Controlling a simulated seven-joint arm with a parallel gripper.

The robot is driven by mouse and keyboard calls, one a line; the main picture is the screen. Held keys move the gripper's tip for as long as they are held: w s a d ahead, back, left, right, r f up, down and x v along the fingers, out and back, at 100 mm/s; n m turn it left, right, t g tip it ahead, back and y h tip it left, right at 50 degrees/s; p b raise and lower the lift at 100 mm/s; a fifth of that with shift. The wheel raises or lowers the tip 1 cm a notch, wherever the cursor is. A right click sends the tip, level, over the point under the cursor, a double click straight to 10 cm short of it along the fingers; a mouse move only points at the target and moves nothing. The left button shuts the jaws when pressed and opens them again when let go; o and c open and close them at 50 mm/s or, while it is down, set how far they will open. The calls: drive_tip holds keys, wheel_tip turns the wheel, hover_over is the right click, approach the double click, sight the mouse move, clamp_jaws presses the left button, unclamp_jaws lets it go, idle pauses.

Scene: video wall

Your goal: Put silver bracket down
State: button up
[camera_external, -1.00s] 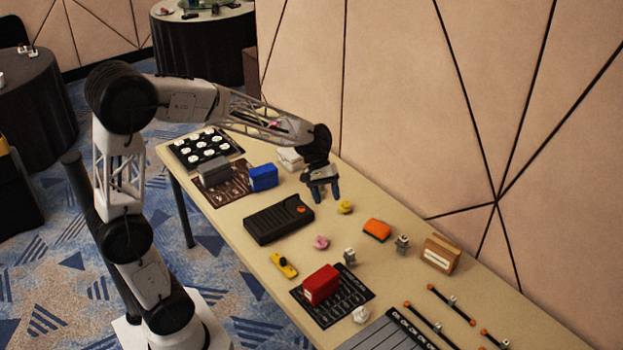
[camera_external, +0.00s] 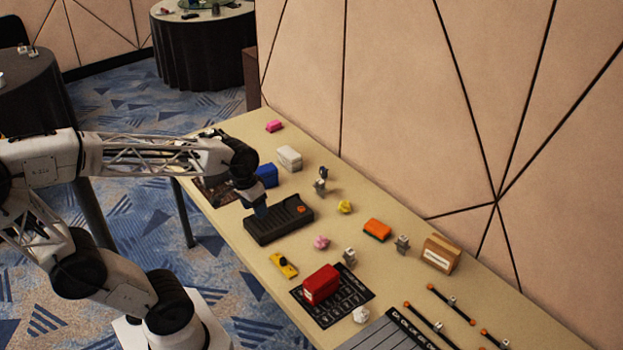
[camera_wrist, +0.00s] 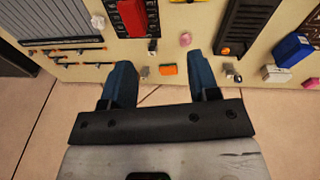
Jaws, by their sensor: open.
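A small silver bracket (camera_external: 320,187) with a dark part at its top stands on the tan table (camera_external: 225,217), behind the black case (camera_external: 278,220) and near a yellow crumpled piece (camera_external: 345,207). It appears in the wrist view as a small silver piece (camera_wrist: 231,72) right of my fingers. Two similar silver pieces stand further along, one (camera_external: 349,257) near the red box and one (camera_external: 402,244) beside the orange block. My gripper (camera_external: 260,210) is open, apart from the bracket, above the left part of the black case. In the wrist view my gripper (camera_wrist: 161,66) has nothing between its fingers.
A blue box (camera_external: 266,175) and a white box (camera_external: 289,158) stand behind my gripper. The red box (camera_external: 321,285) sits on a black mat, with a yellow tool (camera_external: 284,265) beside it. An orange block (camera_external: 377,230) and a cardboard box (camera_external: 440,253) stand near the wall.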

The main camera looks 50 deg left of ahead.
drive_tip(key=shift+m+t+y, duration=0.4)
drive_tip(key=shift+m+y, duration=0.2)
drive_tip(key=shift+m, duration=0.1)
drive_tip(key=shift+s+a+f, duration=0.1)
drive_tip(key=shift+s+a, duration=0.1)
drive_tip(key=shift+s, duration=0.55)
drive_tip(key=shift+s+a+f, duration=0.1)
drive_tip(key=shift+s+a, duration=0.1)
drive_tip(key=shift+s, duration=0.5)
drive_tip(key=shift+s+a+f, duration=0.1)
drive_tip(key=shift+s+a, duration=0.1)
drive_tip(key=shift+s, duration=0.55)
